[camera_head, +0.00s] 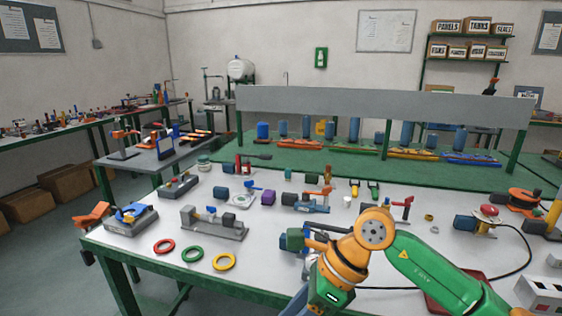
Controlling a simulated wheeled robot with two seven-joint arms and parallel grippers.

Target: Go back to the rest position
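One of my arms (430,268), green with orange joints, comes in from the lower right, and I take it to be my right arm. It bends at an orange joint (374,228) over the front of the white workbench (130,245). From there it runs down to a green wrist part with a small white light at the lower edge of the picture. The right gripper's fingers are not seen; they are below the frame or hidden. My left arm and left gripper are not in view.
Red (164,246), green (192,254) and yellow (223,262) rings lie near the bench's front edge. A grey fixture (213,225) stands behind them. Several small parts fill the bench's middle. A black cable curves near my arm.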

